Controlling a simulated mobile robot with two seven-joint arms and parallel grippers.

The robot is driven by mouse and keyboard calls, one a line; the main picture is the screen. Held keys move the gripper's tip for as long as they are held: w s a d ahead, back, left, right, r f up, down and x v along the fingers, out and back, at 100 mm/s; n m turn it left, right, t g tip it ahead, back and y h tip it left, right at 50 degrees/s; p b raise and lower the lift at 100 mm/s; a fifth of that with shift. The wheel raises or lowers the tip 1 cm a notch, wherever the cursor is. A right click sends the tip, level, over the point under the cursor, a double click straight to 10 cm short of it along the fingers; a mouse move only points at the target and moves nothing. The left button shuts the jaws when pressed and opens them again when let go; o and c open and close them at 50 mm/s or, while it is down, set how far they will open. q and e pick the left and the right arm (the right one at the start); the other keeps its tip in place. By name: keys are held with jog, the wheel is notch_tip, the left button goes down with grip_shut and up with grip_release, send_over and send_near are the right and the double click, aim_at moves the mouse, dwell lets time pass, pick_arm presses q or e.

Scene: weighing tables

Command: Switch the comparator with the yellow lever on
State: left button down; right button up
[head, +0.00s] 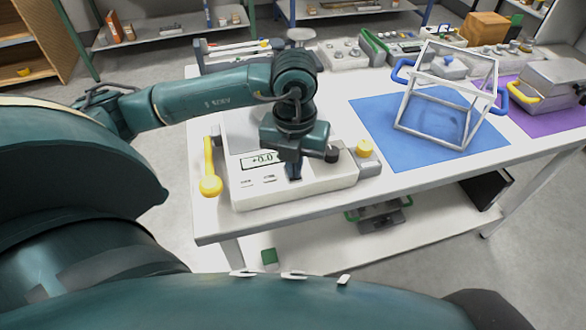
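The white comparator (313,193) sits on the left part of the white table, with a lit display (262,159) reading about +0.0. A yellow lever (209,160) with a round yellow knob at its near end runs along its left side. My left gripper (294,172) points down over the front of the comparator, right of the display and well to the right of the lever. Its fingers show as one dark narrow shape, so their opening is unclear. It hides part of the comparator's top. My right gripper is not in view.
A yellow knob (364,149) and a black knob (332,154) stand at the comparator's right end. A white open frame (402,106) with blue handles stands on a blue mat (385,150). Several devices line the table's back. The table's front right strip (440,172) is clear.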

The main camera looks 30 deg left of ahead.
pick_arm(q)
jog(key=shift+r+p, duration=2.35)
jog(key=shift+r, duration=1.1)
